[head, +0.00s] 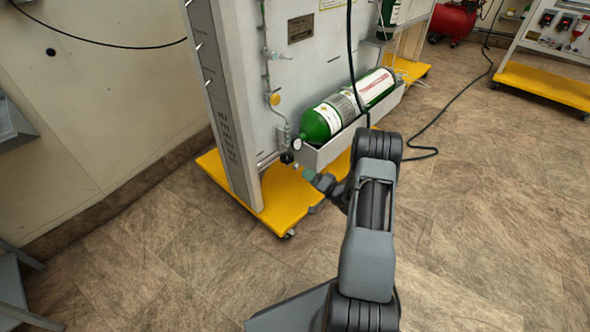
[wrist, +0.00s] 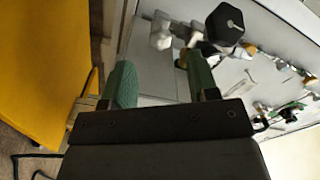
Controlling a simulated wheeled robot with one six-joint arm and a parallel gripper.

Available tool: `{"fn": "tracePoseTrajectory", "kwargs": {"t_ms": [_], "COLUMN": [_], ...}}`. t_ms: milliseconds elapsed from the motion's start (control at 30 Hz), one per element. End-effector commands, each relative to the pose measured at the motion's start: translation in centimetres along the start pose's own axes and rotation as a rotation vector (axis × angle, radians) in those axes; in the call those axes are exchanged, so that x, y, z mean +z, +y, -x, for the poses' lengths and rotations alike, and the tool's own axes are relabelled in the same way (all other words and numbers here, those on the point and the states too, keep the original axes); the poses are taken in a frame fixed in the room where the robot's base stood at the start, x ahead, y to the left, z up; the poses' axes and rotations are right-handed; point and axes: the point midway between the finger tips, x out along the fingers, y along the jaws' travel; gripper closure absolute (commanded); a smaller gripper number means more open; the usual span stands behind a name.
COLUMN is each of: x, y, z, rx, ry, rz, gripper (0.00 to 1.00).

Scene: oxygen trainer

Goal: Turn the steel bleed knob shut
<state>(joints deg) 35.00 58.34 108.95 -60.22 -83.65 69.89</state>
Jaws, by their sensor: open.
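In the wrist view a small pale, steel-looking knob (wrist: 160,32) shows ahead of my gripper (wrist: 160,82), toward the top of the picture. It appears to be the bleed knob; its turn position cannot be told. My gripper has two green fingertips, spread apart with nothing between them. The knob lies beyond the tips, roughly in line with the gap, and seems apart from them. In the head view my gripper (head: 314,177) is low beside the near end of the trainer's lower fittings. The knob is too small there to make out surely.
A black hexagonal knob (wrist: 225,24) stands close by the right fingertip. A green cylinder (head: 322,120) lies in a grey tray (head: 318,157) beside the arm. The trainer's panel (head: 305,75) rises from a yellow base (head: 290,205).

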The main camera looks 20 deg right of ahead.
Motion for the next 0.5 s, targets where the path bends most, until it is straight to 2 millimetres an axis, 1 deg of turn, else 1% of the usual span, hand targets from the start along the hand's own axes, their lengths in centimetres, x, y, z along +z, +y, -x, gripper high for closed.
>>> {"fn": "tracePoseTrajectory", "kwargs": {"t_ms": [33,200,400,500], "x": [0.2,0.2,0.1,0.0], "y": [0.2,0.2,0.1,0.1], "z": [-1.1,-4.0,-6.5,-7.2], "rx": [-0.004,-0.001,0.000,0.000], "ry": [-0.003,-0.002,-0.001,0.000], "rz": [0.003,0.002,0.002,0.002], "gripper": [0.46,0.46,0.46,0.46]}}
